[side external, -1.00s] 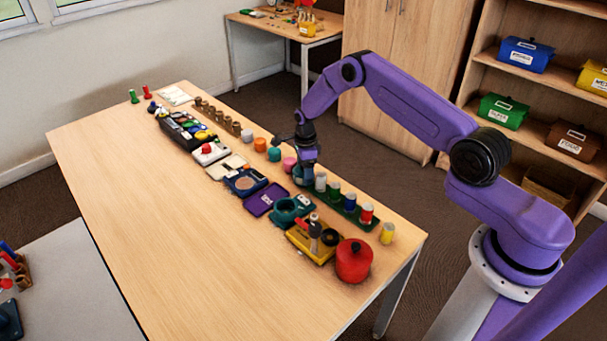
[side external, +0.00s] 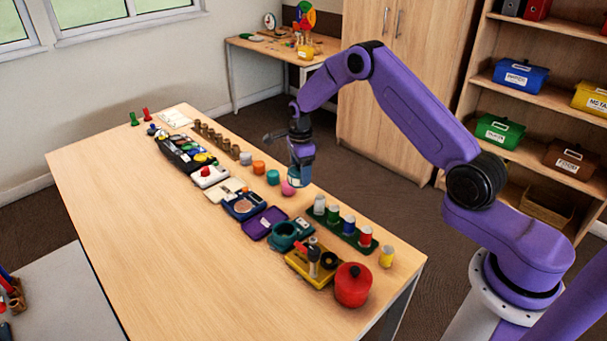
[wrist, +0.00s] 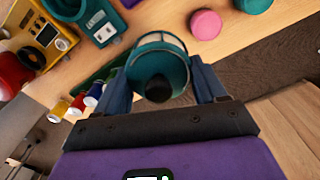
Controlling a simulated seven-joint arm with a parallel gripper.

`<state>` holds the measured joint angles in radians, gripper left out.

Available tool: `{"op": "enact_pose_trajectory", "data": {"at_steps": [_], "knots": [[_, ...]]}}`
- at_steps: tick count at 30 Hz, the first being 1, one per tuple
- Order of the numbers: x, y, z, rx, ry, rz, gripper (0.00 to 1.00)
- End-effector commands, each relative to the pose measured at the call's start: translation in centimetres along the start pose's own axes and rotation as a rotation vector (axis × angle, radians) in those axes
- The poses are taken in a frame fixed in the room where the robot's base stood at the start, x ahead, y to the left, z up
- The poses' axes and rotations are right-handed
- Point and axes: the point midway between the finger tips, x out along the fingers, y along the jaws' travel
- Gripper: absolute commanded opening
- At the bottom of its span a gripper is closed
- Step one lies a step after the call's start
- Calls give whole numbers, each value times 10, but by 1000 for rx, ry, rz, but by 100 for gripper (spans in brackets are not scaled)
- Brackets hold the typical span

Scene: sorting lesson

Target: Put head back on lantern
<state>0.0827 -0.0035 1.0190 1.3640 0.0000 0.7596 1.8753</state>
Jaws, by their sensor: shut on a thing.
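My gripper (side external: 301,155) is shut on a teal, round, cup-like lantern head (side external: 299,173), held above the back part of the table. In the wrist view the lantern head (wrist: 158,62) sits between the two blue fingers, with a dark knob towards the camera. A teal lantern base (side external: 285,234) with a round ring stands on the table, in front and slightly left of the gripper in the side view. Part of a teal thing, seemingly this base (wrist: 102,18), shows at the top left of the wrist view.
A pink cylinder (side external: 288,188) stands close below the held head. A green rack (side external: 332,226) with several coloured cylinders is right of it. A yellow box (side external: 312,264) and a red pot (side external: 352,285) stand at the right end. The table's front (side external: 190,270) is clear.

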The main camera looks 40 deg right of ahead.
Motion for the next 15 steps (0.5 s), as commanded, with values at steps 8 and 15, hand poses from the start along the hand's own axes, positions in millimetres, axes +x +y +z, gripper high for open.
{"op": "enact_pose_trajectory", "data": {"at_steps": [8,15], "knots": [[-8,55,56,-532,0,0,40],[-12,98,85,-918,0,-1,40]]}}
